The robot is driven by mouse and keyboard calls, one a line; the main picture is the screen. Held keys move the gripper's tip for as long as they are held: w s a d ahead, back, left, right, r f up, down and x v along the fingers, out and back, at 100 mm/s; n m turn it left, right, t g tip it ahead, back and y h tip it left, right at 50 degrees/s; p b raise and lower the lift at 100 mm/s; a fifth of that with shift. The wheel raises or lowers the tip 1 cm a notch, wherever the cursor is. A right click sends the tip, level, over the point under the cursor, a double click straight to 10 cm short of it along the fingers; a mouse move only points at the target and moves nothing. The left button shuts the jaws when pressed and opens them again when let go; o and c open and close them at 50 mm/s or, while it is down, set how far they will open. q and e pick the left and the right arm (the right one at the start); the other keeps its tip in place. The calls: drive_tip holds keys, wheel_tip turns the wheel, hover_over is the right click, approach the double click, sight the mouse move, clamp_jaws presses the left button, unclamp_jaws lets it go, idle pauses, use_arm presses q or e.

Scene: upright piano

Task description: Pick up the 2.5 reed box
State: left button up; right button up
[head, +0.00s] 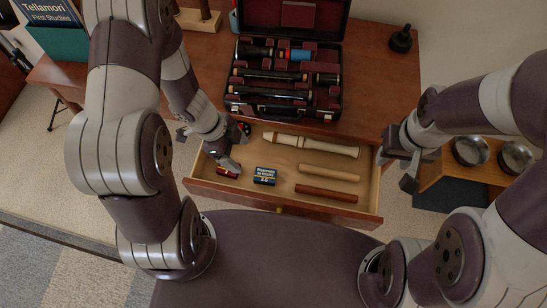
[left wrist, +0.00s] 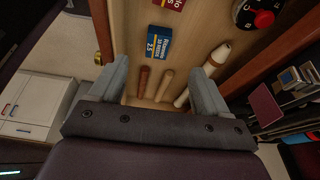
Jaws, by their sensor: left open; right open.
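The 2.5 reed box is a small dark blue box with a pale and yellow label (head: 264,176), lying in the open drawer (head: 325,208). In the left wrist view its blue face reads "2.5" (left wrist: 158,43), beyond and between the fingertips. My left gripper (head: 238,148) is open and empty over the drawer's left part, up and left of the box and apart from it. Its fingers also show in the left wrist view (left wrist: 160,78). A red reed box (head: 227,171) lies left of the blue one. My right gripper (head: 399,168) is open at the drawer's right edge, holding nothing.
The drawer also holds a pale recorder-like piece (head: 312,145) and two wooden rods (head: 328,173). A round black device with a red knob (left wrist: 260,16) lies near the left gripper. An open instrument case (head: 285,80) stands on the desk behind. Metal bowls (head: 470,151) are at right.

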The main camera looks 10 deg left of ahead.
sight(259, 174)
use_arm(q)
drive_tip(key=b+x, duration=0.6)
drive_tip(key=x, duration=0.6)
drive_tip(key=shift+s+d, duration=0.15)
drive_tip(key=shift+d+f, duration=0.15)
use_arm(e)
wheel_tip(259, 174, down, 6)
drive_tip(key=shift+s+f, duration=0.15)
drive_tip(key=shift+s, duration=0.2)
use_arm(q)
drive_tip(key=c, duration=1.1)
use_arm(e)
drive_tip(key=shift+a, duration=0.1)
